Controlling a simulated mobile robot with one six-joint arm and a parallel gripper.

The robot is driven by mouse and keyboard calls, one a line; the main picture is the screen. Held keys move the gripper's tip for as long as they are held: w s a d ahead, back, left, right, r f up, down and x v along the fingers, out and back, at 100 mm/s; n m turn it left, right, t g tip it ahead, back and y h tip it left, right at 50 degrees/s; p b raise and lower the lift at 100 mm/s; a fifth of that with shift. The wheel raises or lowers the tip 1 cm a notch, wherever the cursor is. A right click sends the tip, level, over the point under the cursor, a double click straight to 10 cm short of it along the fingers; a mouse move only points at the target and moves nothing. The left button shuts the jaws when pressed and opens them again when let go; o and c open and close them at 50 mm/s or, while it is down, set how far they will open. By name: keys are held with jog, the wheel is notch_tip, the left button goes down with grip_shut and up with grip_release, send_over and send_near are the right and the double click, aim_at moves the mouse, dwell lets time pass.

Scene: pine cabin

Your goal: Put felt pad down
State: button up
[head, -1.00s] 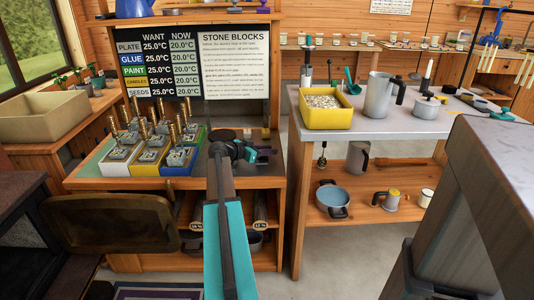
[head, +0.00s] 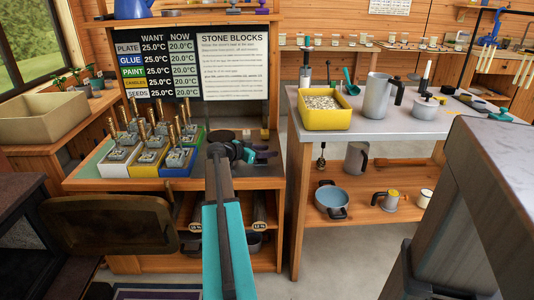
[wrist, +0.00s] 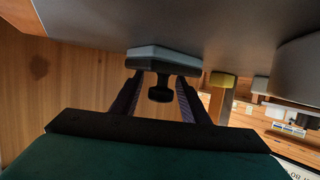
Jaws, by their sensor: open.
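The felt pad (wrist: 163,53) shows in the wrist view as a flat, dark, angular piece with a paler grey face and a black knob. That face is against or very close to the grey bench surface; I cannot tell whether a thin gap remains. My gripper (wrist: 158,92) is open, with one dark finger on each side of the knob and visible space between. I cannot make out the pad there.
A dark round disc (head: 221,135) and a small yellow piece (head: 264,134) lie behind my gripper. Several blocks with brass posts (head: 151,156) stand in coloured trays to the left. A sign board (head: 232,66) rises behind. A second table (head: 430,127) stands right, across a gap.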

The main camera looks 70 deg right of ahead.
jog(key=p+v, duration=0.1)
jog(key=v, duration=1)
jog(key=shift+a+r, duration=0.15)
jog(key=shift+a, duration=0.15)
jog(key=shift+w, duration=0.1)
